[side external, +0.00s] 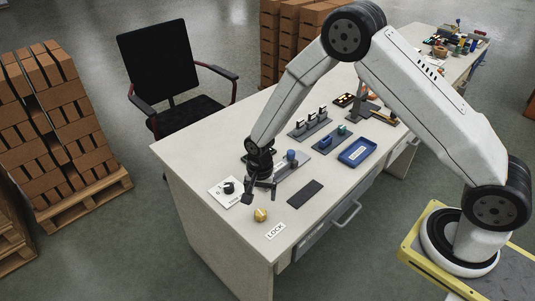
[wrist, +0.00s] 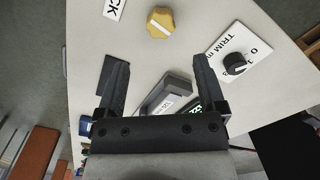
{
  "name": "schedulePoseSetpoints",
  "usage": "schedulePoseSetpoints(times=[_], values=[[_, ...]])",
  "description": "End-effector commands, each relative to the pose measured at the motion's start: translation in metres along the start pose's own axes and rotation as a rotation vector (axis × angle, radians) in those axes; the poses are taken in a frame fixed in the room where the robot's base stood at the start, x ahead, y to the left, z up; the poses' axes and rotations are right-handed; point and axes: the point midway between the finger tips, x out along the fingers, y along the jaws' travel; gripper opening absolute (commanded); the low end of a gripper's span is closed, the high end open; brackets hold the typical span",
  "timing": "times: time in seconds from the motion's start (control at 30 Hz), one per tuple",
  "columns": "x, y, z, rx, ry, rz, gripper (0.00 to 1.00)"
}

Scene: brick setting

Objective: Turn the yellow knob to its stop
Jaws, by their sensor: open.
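The yellow knob (side external: 260,215) stands on the near part of the desk top, beside the white LOCK label (side external: 275,230). In the wrist view the yellow knob (wrist: 160,22) has a lobed rim and a pale line across its face. It lies beyond my fingertips, near the top centre. My gripper (side external: 261,192) is above the desk, behind the knob and apart from it. In the wrist view my gripper (wrist: 161,62) has its two fingers wide apart with nothing held between them.
A black knob on a white TRIM plate (wrist: 240,52) sits right of the yellow knob in the wrist view. A dark flat pad (side external: 305,194), a blue tray (side external: 358,152) and a grey block (wrist: 165,92) are nearby.

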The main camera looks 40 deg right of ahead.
Motion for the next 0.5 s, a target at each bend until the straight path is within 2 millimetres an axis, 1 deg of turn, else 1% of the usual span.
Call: schedulePoseSetpoints(times=[0.07, 0.33, 0.5], values=[[0.003, -0.001, 0.000, 0.011, -0.001, 0.003, 0.89], [0.005, -0.001, 0.001, 0.013, -0.002, 0.003, 0.89], [0.013, -0.001, 0.001, 0.013, -0.002, 0.005, 0.89]])
